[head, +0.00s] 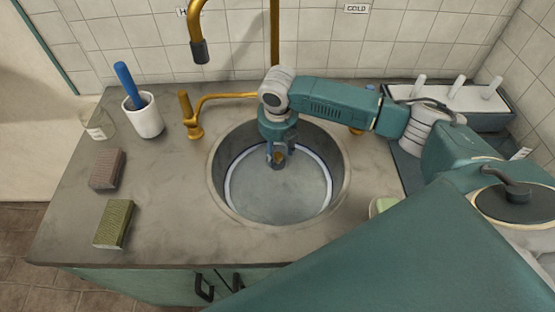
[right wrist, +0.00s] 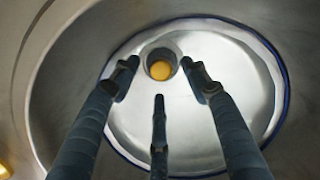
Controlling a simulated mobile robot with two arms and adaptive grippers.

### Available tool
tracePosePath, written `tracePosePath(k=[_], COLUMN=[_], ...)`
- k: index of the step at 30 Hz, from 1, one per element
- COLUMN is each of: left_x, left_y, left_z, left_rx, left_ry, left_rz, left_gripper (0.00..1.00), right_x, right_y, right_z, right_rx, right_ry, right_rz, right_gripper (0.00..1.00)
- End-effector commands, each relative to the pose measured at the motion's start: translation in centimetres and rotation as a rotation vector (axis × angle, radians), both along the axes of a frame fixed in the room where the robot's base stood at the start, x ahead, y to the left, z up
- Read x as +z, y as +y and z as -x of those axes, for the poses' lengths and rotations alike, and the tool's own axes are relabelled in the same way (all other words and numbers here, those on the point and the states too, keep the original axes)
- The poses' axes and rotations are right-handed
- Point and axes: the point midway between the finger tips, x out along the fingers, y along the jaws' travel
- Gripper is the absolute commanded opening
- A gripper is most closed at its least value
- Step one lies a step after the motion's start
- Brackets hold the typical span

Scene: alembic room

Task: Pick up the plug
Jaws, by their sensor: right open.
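The plug appears to be the round orange-yellow piece (right wrist: 160,70) inside a dark ring in the sink, seen in the right wrist view. In the head view a small brownish patch (head: 279,158) shows between my fingers. My right gripper (right wrist: 160,85) is open, its fingers spread around the plug's sides and below it in the wrist picture. I see no finger closed on it; the remaining height gap is hard to tell. In the head view my right gripper (head: 279,160) points down into the sink. My left gripper is out of view.
The round sink (head: 216,180) holds a pale disc with a blue rim (head: 300,200). A brass tap (head: 196,115) stands behind. A white cup with a blue handle (head: 143,118), a glass (head: 97,124) and two sponges (head: 114,224) (head: 107,169) are left. A rack (head: 450,97) stands right.

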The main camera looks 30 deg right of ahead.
Motion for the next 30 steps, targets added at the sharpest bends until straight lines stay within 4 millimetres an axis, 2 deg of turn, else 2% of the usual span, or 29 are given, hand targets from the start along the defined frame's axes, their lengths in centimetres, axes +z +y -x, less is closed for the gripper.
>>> tracePosePath(k=[7,16,23,30], left_x=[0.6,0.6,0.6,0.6], left_y=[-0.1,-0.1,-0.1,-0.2], left_z=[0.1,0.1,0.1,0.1], left_rx=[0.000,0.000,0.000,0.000], left_ry=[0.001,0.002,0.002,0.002], left_rz=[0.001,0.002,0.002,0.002], left_gripper=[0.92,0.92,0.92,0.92], right_x=[-3.5,-4.1,-4.0,-4.0], right_y=[-0.3,-0.3,-0.3,-0.4], right_z=[-0.4,-0.5,-0.5,-0.5], right_rx=[0.000,0.001,0.000,0.000], right_ry=[0.002,0.000,0.000,-0.001], right_rz=[0.000,0.001,0.001,0.000], right_gripper=[0.46,0.46,0.00,0.00])
